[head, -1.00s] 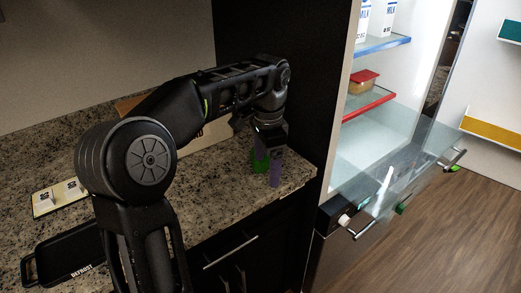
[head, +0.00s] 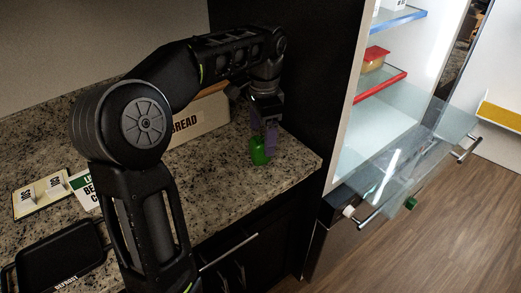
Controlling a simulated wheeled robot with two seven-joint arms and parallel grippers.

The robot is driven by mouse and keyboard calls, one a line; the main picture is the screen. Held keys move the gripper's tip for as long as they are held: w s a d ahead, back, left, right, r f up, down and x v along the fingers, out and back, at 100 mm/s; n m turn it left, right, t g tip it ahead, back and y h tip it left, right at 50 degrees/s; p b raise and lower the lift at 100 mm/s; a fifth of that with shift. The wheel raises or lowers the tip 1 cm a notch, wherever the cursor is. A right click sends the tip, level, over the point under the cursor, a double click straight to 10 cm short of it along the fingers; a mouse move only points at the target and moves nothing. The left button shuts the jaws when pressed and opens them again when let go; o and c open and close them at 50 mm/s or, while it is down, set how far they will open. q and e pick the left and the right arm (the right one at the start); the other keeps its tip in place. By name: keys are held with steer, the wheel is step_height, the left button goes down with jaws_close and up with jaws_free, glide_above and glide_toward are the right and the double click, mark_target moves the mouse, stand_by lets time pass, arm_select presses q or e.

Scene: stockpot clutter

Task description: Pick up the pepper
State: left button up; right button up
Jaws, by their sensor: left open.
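The green pepper (head: 259,154) stands on the granite counter near its right end, in the head view. My left gripper (head: 264,144) points down at it with its purple fingers apart. One finger overlaps the pepper's right side in the picture and hides part of it. I cannot tell whether the fingers touch the pepper. My right gripper is not in view.
A bread box (head: 197,120) stands behind my left arm. A black tray marked DEFROST (head: 62,258) and cards (head: 42,195) lie at the left of the counter (head: 215,190). An open fridge with a pulled-out glass drawer (head: 400,165) is at the right.

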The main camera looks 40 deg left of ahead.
mark_target(261, 149)
arm_select(q)
steer(key=shift+f, duration=0.3)
steer(key=shift+a+f+p, duration=0.2)
steer(key=shift+f+p, duration=0.15)
steer(key=shift+f, duration=2.3)
steer(key=c, duration=1.6)
steer(key=shift+r, duration=0.15)
